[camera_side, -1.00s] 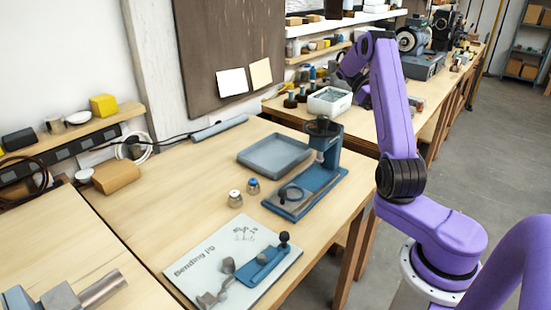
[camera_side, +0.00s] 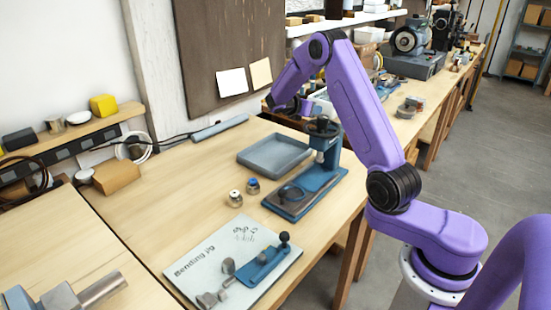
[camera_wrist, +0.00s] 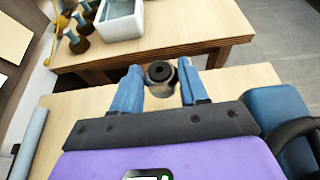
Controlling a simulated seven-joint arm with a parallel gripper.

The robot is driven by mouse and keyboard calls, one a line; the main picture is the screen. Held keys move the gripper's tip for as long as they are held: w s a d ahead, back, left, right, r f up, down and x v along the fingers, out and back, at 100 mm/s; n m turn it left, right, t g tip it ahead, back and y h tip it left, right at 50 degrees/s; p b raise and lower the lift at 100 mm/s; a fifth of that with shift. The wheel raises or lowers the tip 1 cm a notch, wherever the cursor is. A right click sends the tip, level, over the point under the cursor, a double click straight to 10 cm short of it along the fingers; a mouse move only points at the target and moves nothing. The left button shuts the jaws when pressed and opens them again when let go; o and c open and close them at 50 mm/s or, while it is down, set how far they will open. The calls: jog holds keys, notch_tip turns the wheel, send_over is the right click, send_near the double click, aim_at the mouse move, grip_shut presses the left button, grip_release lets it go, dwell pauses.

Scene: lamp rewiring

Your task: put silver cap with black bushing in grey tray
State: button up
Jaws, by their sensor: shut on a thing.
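My gripper (camera_wrist: 160,72) is shut on the silver cap with black bushing (camera_wrist: 162,89), held between its two blue fingers in the wrist view. The bushing shows as a dark ring with a hole, facing the camera. In the side view my wrist is raised above the far edge of the bench, behind the grey tray, and the held cap cannot be made out. The grey tray (camera_side: 274,156) lies empty on the bench, left of the blue press. It is not visible in the wrist view.
The blue press (camera_side: 312,185) stands close to the tray's right side. Two small caps, one pale-topped (camera_side: 235,198) and one blue-topped (camera_side: 253,187), stand in front of the tray. A bending jig (camera_side: 262,264) is nearer. A white bin (camera_wrist: 119,17) sits on the back bench.

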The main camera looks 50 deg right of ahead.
jog(key=w+a+f+n+t+y, duration=0.1)
jog(key=w+a+f+n+t, duration=0.35)
jog(key=w+a, duration=0.25)
send_over(279, 156)
jog(key=shift+t, duration=0.25)
notch_tip(279, 156, down, 5)
jog(key=shift+s+r, duration=0.1)
jog(key=shift+s, duration=0.05)
jog(key=shift+f, duration=2.45)
jog(key=shift+f, duration=0.15)
jog(key=o, duration=1.1)
jog(key=shift+o, duration=0.2)
